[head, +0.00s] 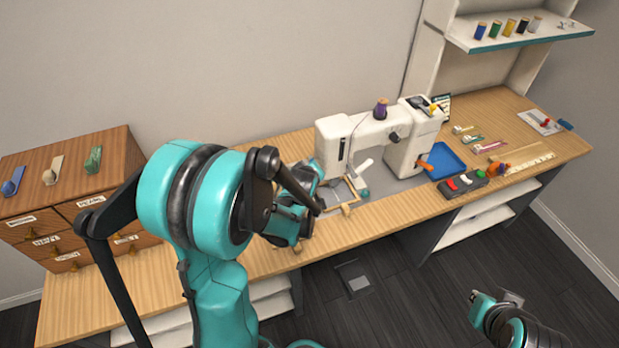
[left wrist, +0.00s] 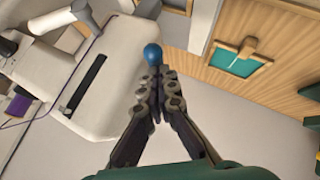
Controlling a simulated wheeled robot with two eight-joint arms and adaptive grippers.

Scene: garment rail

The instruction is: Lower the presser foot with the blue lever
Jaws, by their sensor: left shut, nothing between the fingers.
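The white sewing machine (head: 385,140) stands on the table in the head view, and its white body (left wrist: 120,70) fills the upper left of the left wrist view. The blue round knob of the lever (left wrist: 153,54) shows in the left wrist view, beside the machine head. My left gripper (left wrist: 157,85) is shut and empty, its fingertips just below the knob in the picture; whether they touch it I cannot tell. In the head view my left arm hides much of this gripper, and I cannot make out the lever clearly. My right gripper (head: 497,298) is low at the right, away from the table, its finger state unclear.
A wooden frame with teal cloth (left wrist: 238,57) lies by the machine. A blue tray (head: 447,164) and a control box with coloured buttons (head: 464,183) are to its right. A wooden drawer cabinet (head: 120,150) stands left. A shelf (head: 520,37) holds thread spools.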

